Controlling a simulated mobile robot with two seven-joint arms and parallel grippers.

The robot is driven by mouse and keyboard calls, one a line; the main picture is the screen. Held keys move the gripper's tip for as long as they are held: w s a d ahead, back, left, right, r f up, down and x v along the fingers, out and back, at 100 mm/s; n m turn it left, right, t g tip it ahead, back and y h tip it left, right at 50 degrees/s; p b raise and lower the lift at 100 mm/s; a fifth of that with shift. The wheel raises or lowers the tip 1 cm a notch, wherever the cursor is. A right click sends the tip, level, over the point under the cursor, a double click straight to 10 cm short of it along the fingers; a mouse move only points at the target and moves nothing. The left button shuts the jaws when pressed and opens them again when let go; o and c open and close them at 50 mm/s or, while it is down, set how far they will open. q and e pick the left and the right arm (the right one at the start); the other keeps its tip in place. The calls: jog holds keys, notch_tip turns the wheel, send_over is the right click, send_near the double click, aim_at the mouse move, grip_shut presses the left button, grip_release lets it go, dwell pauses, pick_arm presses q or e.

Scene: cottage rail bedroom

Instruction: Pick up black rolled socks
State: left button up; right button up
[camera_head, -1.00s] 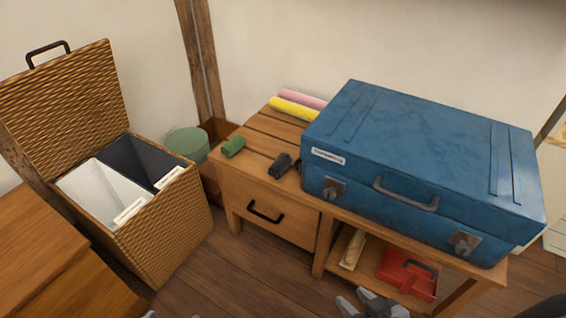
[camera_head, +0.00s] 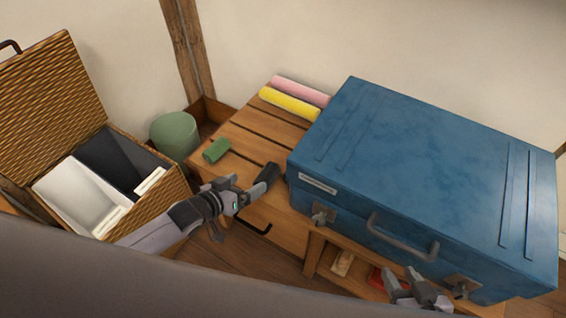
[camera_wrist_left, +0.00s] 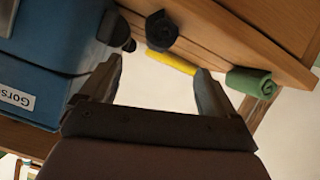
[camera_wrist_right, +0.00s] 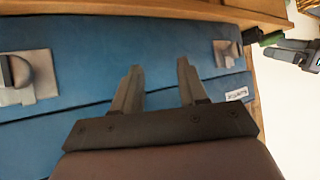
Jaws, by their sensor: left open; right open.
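The black rolled socks (camera_head: 268,174) lie on the slatted wooden bench top, just left of the blue suitcase. They also show in the left wrist view (camera_wrist_left: 161,30), beyond the fingertips and between the two finger lines. My left gripper (camera_head: 250,192) is at the bench's front edge, close to the socks; its jaws are open and empty in the left wrist view (camera_wrist_left: 158,75). In the head view it overlaps the near side of the socks, so contact is hard to tell. My right gripper (camera_head: 402,276) is open and empty in front of the suitcase.
The blue suitcase (camera_head: 425,165) covers the bench's right part. A green roll (camera_head: 216,150) lies left of the socks. Yellow (camera_head: 290,103) and pink (camera_head: 300,90) rolls lie behind. A wicker hamper (camera_head: 45,100) stands open at left. A red item (camera_head: 377,279) sits below.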

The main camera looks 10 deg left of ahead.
aim_at(259, 177)
pick_arm(q)
jog(key=shift+w+d+f+b, duration=0.2)
jog(key=shift+w+f+b, duration=0.1)
jog(key=shift+w, duration=0.3)
jog(key=b+x, duration=0.2)
jog(key=x, duration=0.2)
jog(key=shift+w+d+f, duration=0.1)
jog(key=shift+d+f, duration=0.1)
jog(key=shift+f, duration=0.05)
jog(key=shift+w+d+f, duration=0.2)
jog(key=shift+w+d, duration=0.05)
jog(key=shift+w, duration=0.3)
jog(key=c, duration=1.2)
